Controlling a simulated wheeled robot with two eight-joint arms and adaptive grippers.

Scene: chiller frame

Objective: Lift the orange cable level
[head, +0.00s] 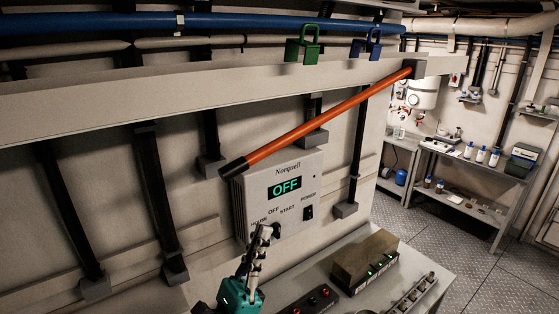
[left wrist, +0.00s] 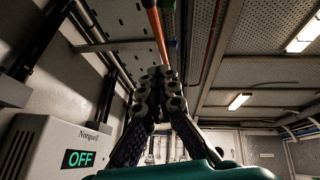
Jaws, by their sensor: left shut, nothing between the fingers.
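The orange cable (head: 330,117) looks like a straight orange bar with dark ends. It hangs tilted in the head view: its right end meets a grey block on the beam, and its lower left end is in front of the top of the Norquell box. My left gripper (head: 263,232) is below that lower end, in front of the box, with its fingers shut and empty. In the left wrist view the cable (left wrist: 156,30) shows above the closed fingertips (left wrist: 163,73), apparently apart from them. My right gripper is not in view.
The Norquell box (head: 285,198) reads OFF and stands close behind my left gripper. A pale beam (head: 170,88) runs along the wall, with green (head: 301,46) and blue (head: 366,46) padlock-like parts above. A bench (head: 425,266) with a brown block (head: 365,259) stands at lower right.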

